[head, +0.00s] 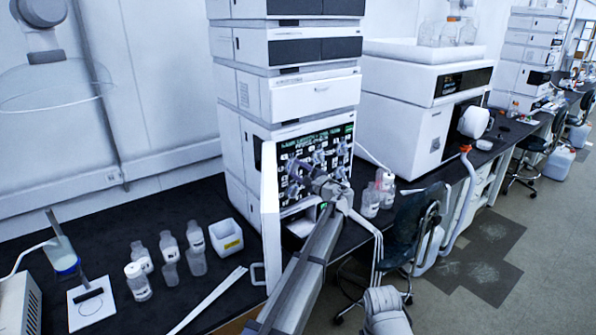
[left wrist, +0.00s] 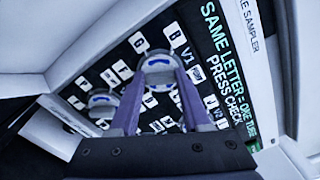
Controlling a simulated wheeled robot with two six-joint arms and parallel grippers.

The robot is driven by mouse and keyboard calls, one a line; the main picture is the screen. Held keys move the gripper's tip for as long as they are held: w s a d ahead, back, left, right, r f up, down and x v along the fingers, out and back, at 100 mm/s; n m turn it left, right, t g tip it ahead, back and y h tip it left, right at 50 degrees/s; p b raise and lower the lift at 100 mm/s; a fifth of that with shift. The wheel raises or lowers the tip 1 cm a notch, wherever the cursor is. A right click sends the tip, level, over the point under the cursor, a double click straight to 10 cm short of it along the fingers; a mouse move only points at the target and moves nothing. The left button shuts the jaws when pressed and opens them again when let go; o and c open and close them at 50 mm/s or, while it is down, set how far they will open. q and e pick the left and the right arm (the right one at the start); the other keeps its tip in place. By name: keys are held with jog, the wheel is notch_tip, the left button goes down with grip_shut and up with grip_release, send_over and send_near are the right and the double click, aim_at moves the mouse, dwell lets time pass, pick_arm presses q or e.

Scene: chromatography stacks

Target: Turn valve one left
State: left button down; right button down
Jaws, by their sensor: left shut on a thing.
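Valve one (left wrist: 158,66), a round grey knob beside the "V1" label, is on the black front panel (head: 318,135) of the chromatography stack. My left gripper (head: 305,172) reaches this panel from the front. In the left wrist view its two purple fingers (left wrist: 158,84) are on either side of the knob and shut on it. A second round knob (left wrist: 101,99) shows to the left in the left wrist view, clear of the fingers. The gripper and arm hide part of the panel in the head view.
An open white door (head: 270,215) stands out at the panel's left. Several bottles (head: 168,245) and a white bin (head: 226,236) are on the black bench to the left. More bottles (head: 371,200) stand right of the stack. A chair (head: 415,225) is at the bench's front.

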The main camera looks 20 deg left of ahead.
pick_arm(q)
jog(key=n, duration=0.5)
jog(key=shift+f+n, duration=0.15)
jog(key=shift+n, duration=0.15)
jog(key=n, duration=0.6)
jog(key=shift+f, duration=0.1)
dwell(0.4)
jog(key=shift+c, duration=1.8)
grip_release()
jog(key=shift+s+d, duration=0.1)
jog(key=v, duration=0.7)
jog(key=shift+s+d, duration=0.15)
jog(key=shift+d, duration=0.1)
